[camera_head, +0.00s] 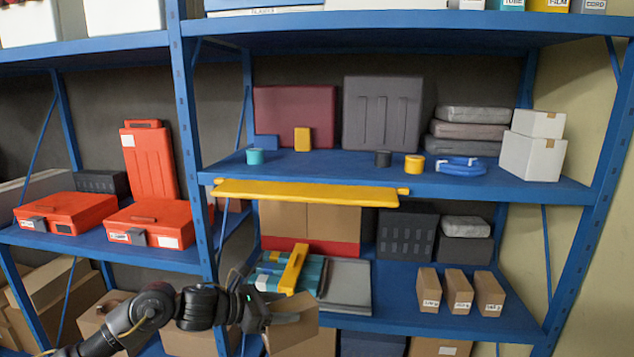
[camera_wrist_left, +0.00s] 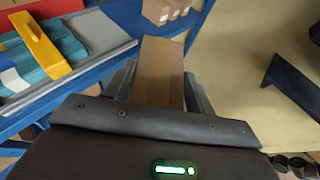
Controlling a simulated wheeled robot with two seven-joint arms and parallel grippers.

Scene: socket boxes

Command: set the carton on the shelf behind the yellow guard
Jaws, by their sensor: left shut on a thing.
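My left gripper (camera_head: 268,313) is shut on a brown carton (camera_head: 294,330) in front of the lower shelf, left of centre in the head view. In the left wrist view the carton (camera_wrist_left: 160,72) sticks out between the fingers of the gripper (camera_wrist_left: 160,95). The yellow guard (camera_head: 305,193) is a long flat bar along the front edge of the middle shelf (camera_head: 500,181), over its left part. It is above and apart from the carton. Behind the guard, on the shelf, are a teal cup (camera_head: 254,157) and a small yellow block (camera_head: 302,139). My right gripper is not in view.
A maroon case (camera_head: 294,116) and a grey case (camera_head: 383,113) stand at the back of the middle shelf. Several small cartons (camera_head: 458,292) stand on the lower shelf.

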